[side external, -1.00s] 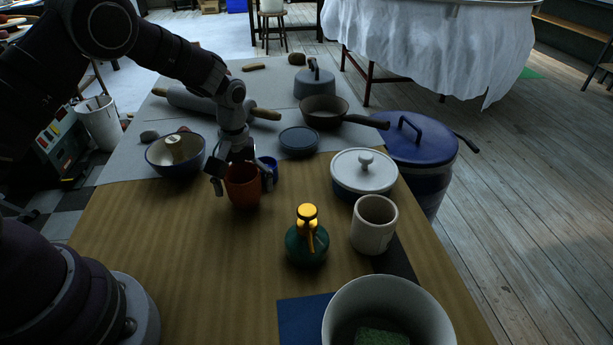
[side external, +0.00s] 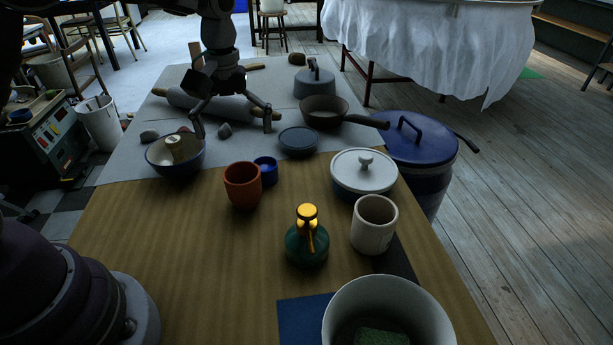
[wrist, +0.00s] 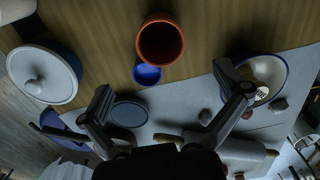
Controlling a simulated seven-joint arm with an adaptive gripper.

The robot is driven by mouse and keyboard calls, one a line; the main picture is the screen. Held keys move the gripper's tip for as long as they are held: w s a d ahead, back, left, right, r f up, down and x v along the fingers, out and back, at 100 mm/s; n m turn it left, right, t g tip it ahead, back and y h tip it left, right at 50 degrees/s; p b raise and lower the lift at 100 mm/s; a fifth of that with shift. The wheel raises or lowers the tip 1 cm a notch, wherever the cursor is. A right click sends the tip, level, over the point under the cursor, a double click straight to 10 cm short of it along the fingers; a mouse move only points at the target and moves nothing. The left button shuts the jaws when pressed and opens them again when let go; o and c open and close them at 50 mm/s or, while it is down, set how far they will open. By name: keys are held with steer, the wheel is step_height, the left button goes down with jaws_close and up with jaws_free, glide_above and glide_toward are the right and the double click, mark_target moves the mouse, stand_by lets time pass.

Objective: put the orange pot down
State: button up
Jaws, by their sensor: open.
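The orange pot (side external: 242,187) stands upright on the wooden table top, just in front of the small blue cup (side external: 265,170). In the wrist view the orange pot (wrist: 160,42) shows from above, its mouth open and its inside dark, with the blue cup (wrist: 147,74) close beside it. My gripper (side external: 234,132) is open and empty, raised behind and above the pot, over the grey cloth area. In the wrist view my gripper's fingers (wrist: 168,90) are spread wide, with the pot beyond them and clear of both.
A blue-rimmed bowl (side external: 176,158) stands left of the pot. A rolling pin (side external: 215,104) lies behind. A dark pan (side external: 325,112), a lidded pot (side external: 364,174), a white mug (side external: 374,224) and a green bottle (side external: 307,243) stand to the right. The left front table is clear.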

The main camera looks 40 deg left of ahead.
steer(key=s+d+r+m+t, duration=0.1)
steer(key=s+r+m+t, duration=0.1)
steer(key=s+r+m, duration=0.2)
steer(key=s+d+r+m+t, duration=0.1)
steer(key=s+r+m+t, duration=0.2)
steer(key=s, duration=0.6)
steer(key=shift+s+d+r+m, duration=0.2)
steer(key=shift+s+r+m, duration=0.25)
steer(key=shift+m, duration=0.35)
steer(key=shift+o, duration=0.3)
steer(key=shift+s+f+t, duration=0.1)
steer(key=shift+s+t, duration=0.15)
steer(key=shift+t, duration=0.05)
